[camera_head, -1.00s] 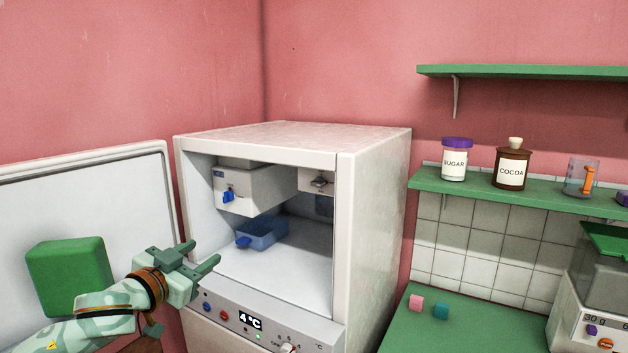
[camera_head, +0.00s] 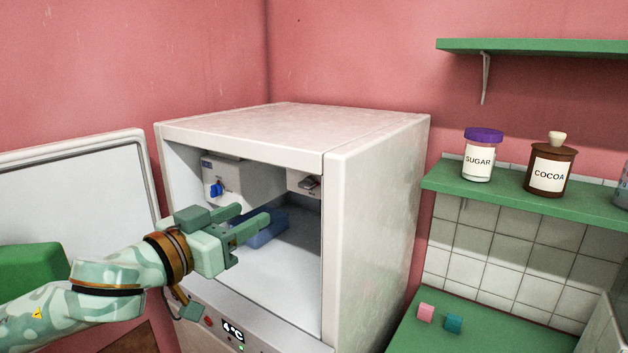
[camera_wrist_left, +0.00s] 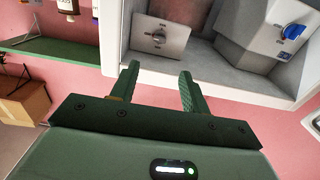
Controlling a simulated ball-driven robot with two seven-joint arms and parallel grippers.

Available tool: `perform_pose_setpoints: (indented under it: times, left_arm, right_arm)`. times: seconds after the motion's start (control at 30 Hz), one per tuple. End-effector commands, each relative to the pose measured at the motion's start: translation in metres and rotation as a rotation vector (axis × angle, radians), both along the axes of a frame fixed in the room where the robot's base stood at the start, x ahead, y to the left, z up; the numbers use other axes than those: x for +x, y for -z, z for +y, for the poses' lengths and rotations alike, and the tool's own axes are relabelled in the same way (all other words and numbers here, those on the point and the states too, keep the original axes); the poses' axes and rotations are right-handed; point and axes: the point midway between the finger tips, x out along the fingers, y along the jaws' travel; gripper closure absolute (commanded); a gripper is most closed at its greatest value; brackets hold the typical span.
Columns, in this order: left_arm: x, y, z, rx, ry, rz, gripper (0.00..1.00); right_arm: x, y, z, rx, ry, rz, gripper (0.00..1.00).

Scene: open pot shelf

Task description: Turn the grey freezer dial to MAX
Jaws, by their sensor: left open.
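The grey dial (camera_head: 308,183) sits on a small pale control box (camera_head: 296,178) in the upper right of the open white freezer (camera_head: 375,200). It also shows in the left wrist view (camera_wrist_left: 158,39), which is upside down. Its markings are too small to read. My left gripper (camera_head: 254,213) is open and empty at the freezer's opening, left of and lower than the dial in the head view. In the left wrist view the fingertips (camera_wrist_left: 160,70) point toward the grey dial, apart from it. My right gripper is not in view.
A blue knob (camera_head: 215,190) is on a larger box (camera_head: 245,178) at the freezer's upper left. A blue tray (camera_head: 268,230) lies inside, partly behind my gripper. The open door (camera_head: 75,195) stands left. A display panel (camera_head: 232,329) runs below the opening.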

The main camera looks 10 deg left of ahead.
Motion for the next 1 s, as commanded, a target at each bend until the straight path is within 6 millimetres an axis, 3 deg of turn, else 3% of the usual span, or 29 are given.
perform_pose_setpoints:
  times: [0.17, 0.33, 0.6, 0.8, 1.0]
  left_arm:
    - [0.022, -0.003, -0.009, -0.004, 0.001, -0.003, 0.54]
    - [0.063, -0.002, -0.023, -0.003, 0.000, -0.002, 0.54]
    - [0.122, -0.001, -0.045, 0.000, 0.000, -0.002, 0.54]
    - [0.146, 0.000, -0.053, 0.002, -0.001, -0.002, 0.54]
    - [0.151, 0.001, -0.055, 0.002, 0.000, -0.001, 0.54]
  right_arm:
    - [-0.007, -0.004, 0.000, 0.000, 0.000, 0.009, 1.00]
    - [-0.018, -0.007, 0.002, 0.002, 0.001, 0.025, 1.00]
    - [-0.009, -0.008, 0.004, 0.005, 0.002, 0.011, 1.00]
    - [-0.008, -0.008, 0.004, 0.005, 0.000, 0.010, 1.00]
    - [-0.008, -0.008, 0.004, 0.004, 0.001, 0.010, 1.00]
